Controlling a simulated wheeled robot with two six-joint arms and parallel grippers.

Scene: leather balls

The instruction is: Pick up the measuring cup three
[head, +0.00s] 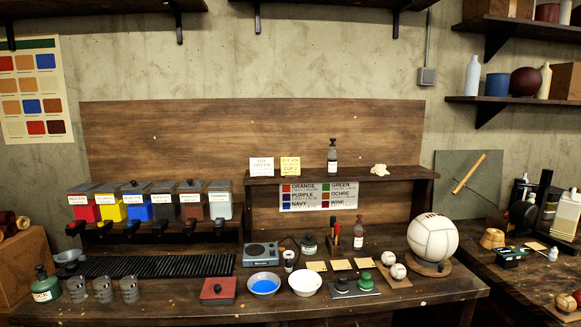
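Three grey, see-through measuring cups stand upright in a row on the workbench (190,312) at the front left. They are the left cup (77,290), the middle cup (103,290) and the right cup (129,290). I cannot read a number on any of them, so I cannot tell for sure which is cup three. They stand close together with small gaps. Neither of my grippers is in view.
A green bottle (46,286) stands just left of the cups and a black ribbed rack (150,266) lies behind them. A red-topped box (217,291) and a bowl of blue liquid (263,285) stand to their right. Bench between right cup and red-topped box is clear.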

